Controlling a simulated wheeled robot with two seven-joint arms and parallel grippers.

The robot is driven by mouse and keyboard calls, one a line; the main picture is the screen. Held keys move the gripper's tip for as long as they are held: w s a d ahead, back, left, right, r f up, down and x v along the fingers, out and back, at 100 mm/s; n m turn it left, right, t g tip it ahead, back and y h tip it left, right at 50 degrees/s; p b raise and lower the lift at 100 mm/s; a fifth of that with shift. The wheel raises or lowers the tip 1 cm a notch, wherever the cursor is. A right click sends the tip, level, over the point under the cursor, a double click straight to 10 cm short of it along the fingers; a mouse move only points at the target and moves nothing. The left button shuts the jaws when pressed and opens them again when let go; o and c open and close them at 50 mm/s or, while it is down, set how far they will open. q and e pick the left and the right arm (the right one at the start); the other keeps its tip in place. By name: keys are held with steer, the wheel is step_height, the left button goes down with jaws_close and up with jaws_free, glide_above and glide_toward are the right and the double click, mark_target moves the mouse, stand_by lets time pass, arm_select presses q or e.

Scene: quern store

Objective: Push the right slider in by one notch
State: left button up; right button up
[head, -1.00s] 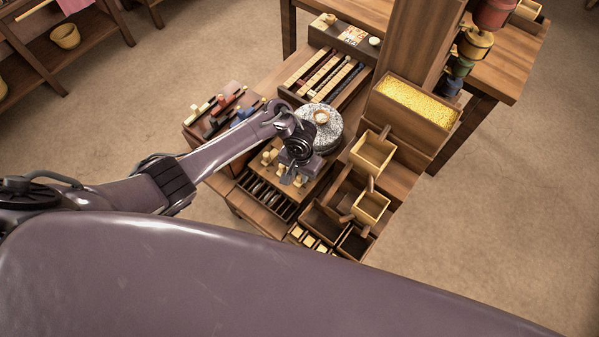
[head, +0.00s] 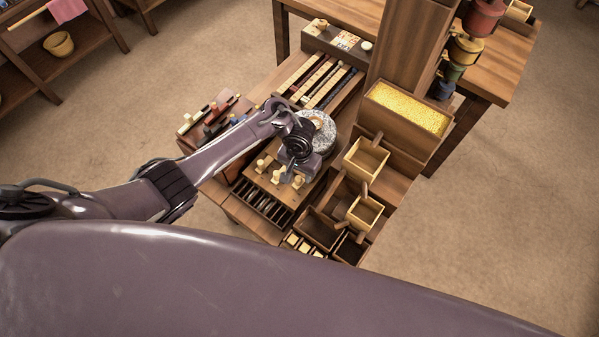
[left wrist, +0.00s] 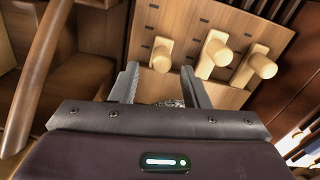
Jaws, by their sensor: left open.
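Three pale wooden peg sliders stand on a light wooden panel (left wrist: 226,20) with small dark notch marks. In the head view the right slider (head: 298,181) is just below my left gripper (head: 288,171); the middle slider (head: 277,178) and left slider (head: 262,165) are to its left. The left wrist view looks from the opposite side, so the right slider (left wrist: 162,55) seems to be its leftmost peg. It appears between the open fingertips of my left gripper (left wrist: 160,72). I cannot tell whether they touch it. My right gripper is not in view.
A round grey millstone (head: 322,143) sits just behind the gripper. Wooden scoop boxes (head: 362,160) and a grain bin (head: 374,94) are to the right. A slotted rack (head: 262,203) lies in front, and a tray of coloured pieces (head: 222,100) at left.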

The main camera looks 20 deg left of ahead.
arm_select(q)
step_height(320, 180, up, 6)
steer(key=shift+f+p, duration=0.1)
steer(key=shift+p, duration=0.75)
steer(key=shift+r, duration=0.3)
